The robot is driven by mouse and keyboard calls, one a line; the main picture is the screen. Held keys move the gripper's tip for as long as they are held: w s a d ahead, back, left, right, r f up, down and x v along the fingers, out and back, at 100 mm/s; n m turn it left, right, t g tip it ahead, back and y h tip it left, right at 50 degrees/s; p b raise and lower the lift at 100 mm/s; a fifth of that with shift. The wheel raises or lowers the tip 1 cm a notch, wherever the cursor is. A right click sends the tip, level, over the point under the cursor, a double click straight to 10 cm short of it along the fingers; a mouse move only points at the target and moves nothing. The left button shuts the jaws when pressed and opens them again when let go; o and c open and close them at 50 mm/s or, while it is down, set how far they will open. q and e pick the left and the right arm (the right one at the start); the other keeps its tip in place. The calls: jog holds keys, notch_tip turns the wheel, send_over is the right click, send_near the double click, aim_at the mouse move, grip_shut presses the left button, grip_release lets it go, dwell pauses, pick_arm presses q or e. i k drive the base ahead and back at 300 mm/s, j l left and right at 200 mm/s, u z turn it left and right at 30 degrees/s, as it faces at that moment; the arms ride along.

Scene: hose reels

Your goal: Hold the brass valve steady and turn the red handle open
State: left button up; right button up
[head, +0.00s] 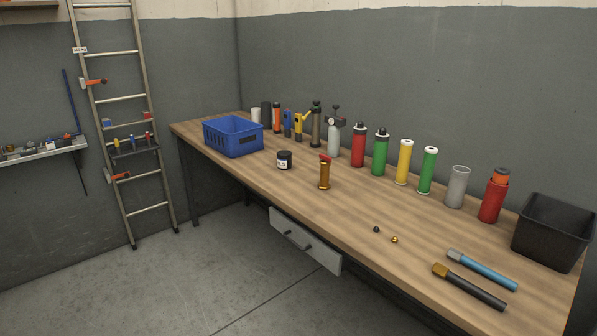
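The brass valve (324,176) stands upright on the wooden workbench (300,215), a little in front of the row of bottles. Its red handle (325,158) sits on top of the brass body. The handle is small here, and I cannot tell how far it is turned. Nothing touches the valve. Neither of my grippers shows in the head view.
A small black jar (284,160) and a blue crate (233,137) stand left of the valve. Several coloured cylinders line the back near the wall. Two hammer-like tools (470,287) and a black bin (553,232) are at the right. A drawer (304,240) sticks out below the bench's front edge.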

aim_at(322, 155)
jog(key=i+z, duration=0.3)
jog(key=i, duration=0.35)
jog(key=i+j+z, duration=0.15)
jog(key=z, duration=0.25)
jog(key=i+j+z, duration=0.1)
jog(key=j+z, duration=0.3)
jog(key=i+j+z, duration=0.1)
jog(key=z, duration=0.25)
